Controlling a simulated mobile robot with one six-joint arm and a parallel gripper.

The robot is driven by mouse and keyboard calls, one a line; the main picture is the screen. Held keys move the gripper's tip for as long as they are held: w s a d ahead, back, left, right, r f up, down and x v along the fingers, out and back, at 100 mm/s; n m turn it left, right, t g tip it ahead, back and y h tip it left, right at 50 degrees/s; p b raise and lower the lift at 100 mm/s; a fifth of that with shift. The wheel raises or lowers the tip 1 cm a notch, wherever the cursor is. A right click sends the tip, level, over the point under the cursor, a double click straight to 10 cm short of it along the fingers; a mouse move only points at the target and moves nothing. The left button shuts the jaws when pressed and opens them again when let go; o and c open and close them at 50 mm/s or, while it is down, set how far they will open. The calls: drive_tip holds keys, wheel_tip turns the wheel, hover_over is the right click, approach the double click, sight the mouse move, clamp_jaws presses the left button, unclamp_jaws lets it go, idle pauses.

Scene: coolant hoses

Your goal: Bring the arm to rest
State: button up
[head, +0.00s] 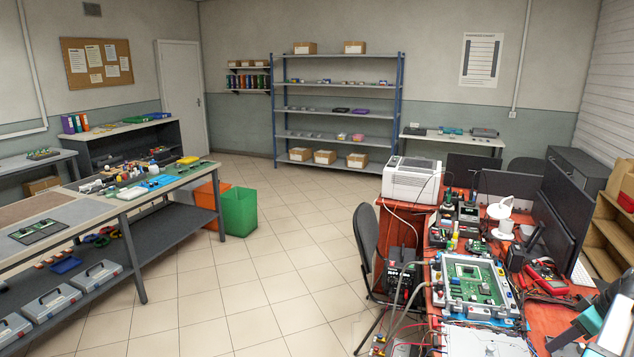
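Part of what looks like my own arm (606,326), pale with teal and dark parts, enters at the bottom right corner of the head view. It is over the right edge of the orange-red workbench. The fingers of my gripper cannot be made out. On the bench, a green circuit board (473,281) lies in a pale frame in front of the arm's left side. Dark and pale hoses or cables (403,305) run down along the bench's left edge; their ends are too small to tell.
The bench (547,312) is crowded: a red meter (546,277), a white spool-like stand (501,217), dark monitors (563,215) and a white printer (411,180). A dark chair (366,238) stands at its left. The tiled floor (285,270) between it and the left workbench (130,207) is clear.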

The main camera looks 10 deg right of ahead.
drive_tip(key=w+a+f+n+g+y+b, duration=0.2)
drive_tip(key=w+a+f, duration=0.5)
drive_tip(key=a+f, duration=0.5)
drive_tip(key=w+a+f+n+g+y+b, duration=0.1)
drive_tip(key=w+a+f+n+y+b, duration=0.1)
drive_tip(key=w+a+f, duration=0.8)
drive_tip(key=s+a+f+n+g+b, duration=0.1)
drive_tip(key=s+a+f+g, duration=0.15)
drive_tip(key=a+f, duration=0.7)
drive_tip(key=s+a+f+n+g+b, duration=0.1)
drive_tip(key=s+a+f+g, duration=0.15)
drive_tip(key=a+f, duration=0.75)
drive_tip(key=s+a+f+m+g+h+b, duration=0.1)
drive_tip(key=s+a+f+m+h+b, duration=0.1)
drive_tip(key=s+a+f+m, duration=0.2)
drive_tip(key=s+a+f+m+h+b, duration=0.1)
drive_tip(key=s+a+f+m, duration=0.3)
drive_tip(key=s+a+f, duration=0.7)
drive_tip(key=shift+s+a+f+g+h+b, duration=0.15)
drive_tip(key=shift+s+f+g+h+b, duration=0.55)
drive_tip(key=shift+s, duration=2.4)
drive_tip(key=shift+r+t+p, duration=0.1)
drive_tip(key=shift+t+p, duration=0.2)
drive_tip(key=shift+p, duration=0.05)
